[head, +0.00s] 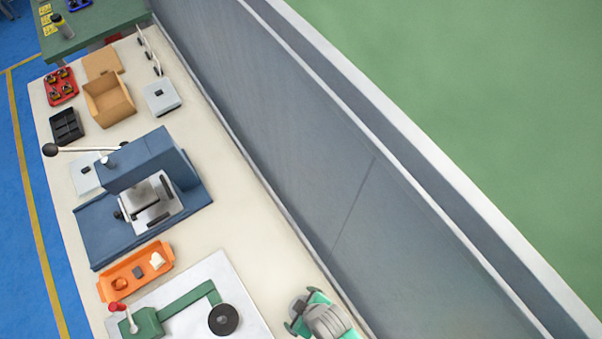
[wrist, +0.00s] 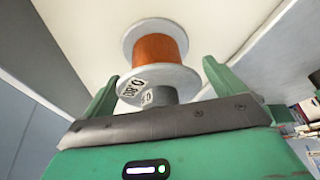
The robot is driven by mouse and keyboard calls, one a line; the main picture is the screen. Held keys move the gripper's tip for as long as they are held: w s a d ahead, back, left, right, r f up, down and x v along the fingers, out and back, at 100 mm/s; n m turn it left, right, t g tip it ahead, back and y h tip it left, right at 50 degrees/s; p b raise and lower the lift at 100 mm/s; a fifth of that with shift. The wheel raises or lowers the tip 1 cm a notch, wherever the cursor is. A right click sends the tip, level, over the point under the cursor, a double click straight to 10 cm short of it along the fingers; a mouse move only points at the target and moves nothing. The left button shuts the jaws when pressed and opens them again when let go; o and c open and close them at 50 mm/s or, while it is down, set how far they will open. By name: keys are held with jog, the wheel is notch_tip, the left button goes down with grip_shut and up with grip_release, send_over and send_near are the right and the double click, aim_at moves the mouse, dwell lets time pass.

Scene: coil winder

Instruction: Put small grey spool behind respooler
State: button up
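My gripper (head: 300,312) is green and hangs over the bench at the bottom of the head view, near the wall. In the wrist view its two green fingers (wrist: 160,88) stand wide apart. A small grey spool (wrist: 158,96) shows partly between them, its lower part hidden by the gripper's dark edge. I see no finger touching it. The respooler (head: 150,322), with a green arm, a red knob and a black disc, stands on a pale plate at the bottom of the head view, left of my gripper. No grey spool can be made out in the head view.
A labelled spool of orange wire (wrist: 160,48) stands just beyond the grey one. An orange tray (head: 110,291) of small parts and a blue press (head: 150,160) lie up the bench. A grey wall (head: 300,160) runs along its right edge. Bare bench lies between press and wall.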

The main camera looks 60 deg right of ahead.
dwell(0.4)
jog(key=p+v, duration=0.1)
jog(key=v, duration=1.1)
jog(key=shift+r+p, duration=0.15)
jog(key=shift+p, duration=0.2)
jog(key=w+d+r+t+h, duration=0.1)
jog(key=w+r+t, duration=0.4)
jog(key=w+r, duration=1)
jog(key=w+a+r+t, duration=0.1)
jog(key=w+r+t, duration=0.3)
jog(key=w+r, duration=1.05)
jog(key=w+a+r+t, duration=0.1)
jog(key=a+r+t, duration=0.15)
jog(key=r, duration=0.75)
jog(key=a+r+t, duration=0.1)
jog(key=r+t, duration=0.2)
jog(key=r, duration=0.7)
jog(key=s+a+r+t, duration=0.2)
jog(key=s+r+t, duration=0.1)
jog(key=r, duration=0.8)
jog(key=s+a+r+t+y, duration=0.1)
jog(key=s+r+t, duration=0.2)
jog(key=r, duration=0.8)
jog(key=shift+s+a+r, duration=0.2)
jog(key=shift+a+r, duration=0.05)
jog(key=shift+a, duration=0.1)
